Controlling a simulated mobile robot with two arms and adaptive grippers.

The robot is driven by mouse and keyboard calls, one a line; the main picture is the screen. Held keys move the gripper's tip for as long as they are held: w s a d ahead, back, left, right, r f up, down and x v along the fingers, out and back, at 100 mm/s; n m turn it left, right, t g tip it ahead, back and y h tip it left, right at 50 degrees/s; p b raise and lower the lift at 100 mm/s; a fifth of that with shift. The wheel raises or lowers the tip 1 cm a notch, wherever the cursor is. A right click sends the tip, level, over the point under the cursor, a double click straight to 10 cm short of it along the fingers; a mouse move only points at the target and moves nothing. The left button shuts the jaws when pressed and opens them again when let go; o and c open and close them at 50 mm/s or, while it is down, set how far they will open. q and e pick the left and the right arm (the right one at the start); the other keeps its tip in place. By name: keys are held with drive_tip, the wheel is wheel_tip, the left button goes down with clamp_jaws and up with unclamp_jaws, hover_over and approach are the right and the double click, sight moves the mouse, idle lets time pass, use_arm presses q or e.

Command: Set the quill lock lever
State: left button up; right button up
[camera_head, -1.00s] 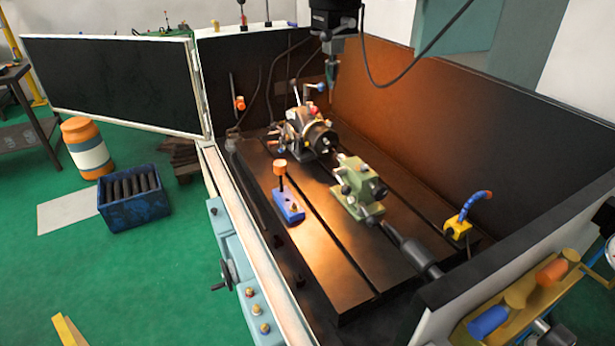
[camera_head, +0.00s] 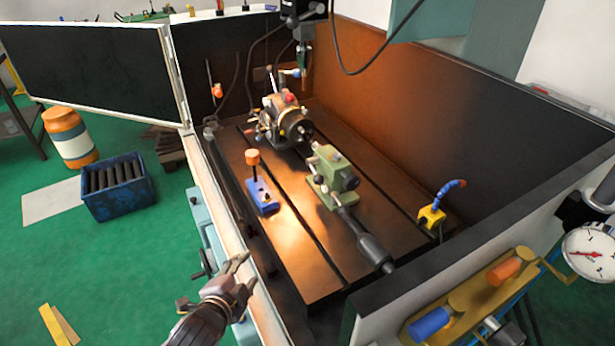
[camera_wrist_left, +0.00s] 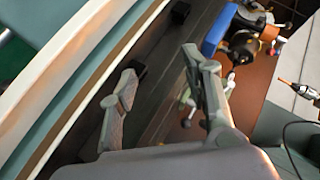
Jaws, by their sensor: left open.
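The quill lock lever is too small to pick out with certainty in the head view. My left gripper (camera_head: 243,272) is open and empty at the machine's front wall, in front of and well apart from the tailstock. In the left wrist view its two fingers (camera_wrist_left: 160,66) are spread with nothing between them. A small green part with a red piece shows beyond them, too small to identify. My right gripper is out of view.
A blue block with an orange-topped post (camera_head: 262,194) stands on the table left of the tailstock. A spindle head (camera_head: 303,22) hangs above the chuck. A yellow-based blue hose (camera_head: 432,216) is at the right. The front wall (camera_head: 232,222) edges the table.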

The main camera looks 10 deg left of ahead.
use_arm(q)
drive_tip(key=w+d+r+m+t+h, duration=0.1)
drive_tip(key=w+r+m+h, duration=0.1)
drive_tip(key=m, duration=0.3)
drive_tip(key=w+d+r+m+t+h, duration=0.1)
drive_tip(key=w+d+r+m+h, duration=0.1)
drive_tip(key=w+r+m+h, duration=0.1)
drive_tip(key=w+d+r+m+t+h, duration=0.1)
drive_tip(key=w+r+m+h, duration=0.1)
drive_tip(key=w+m, duration=0.3)
drive_tip(key=shift+d+r+m+h, duration=0.2)
drive_tip(key=shift+r+m+h, duration=0.1)
drive_tip(key=shift+r+m, duration=0.65)
drive_tip(key=p+x, duration=0.1)
drive_tip(key=x, duration=1.4)
drive_tip(key=shift+w+f+p, duration=0.1)
drive_tip(key=shift+w+p, duration=0.05)
drive_tip(key=shift+p, duration=0.2)
drive_tip(key=shift+x, duration=0.85)
drive_tip(key=shift+a, duration=0.1)
drive_tip(key=c, duration=1)
clamp_jaws()
drive_tip(key=shift+f, duration=0.15)
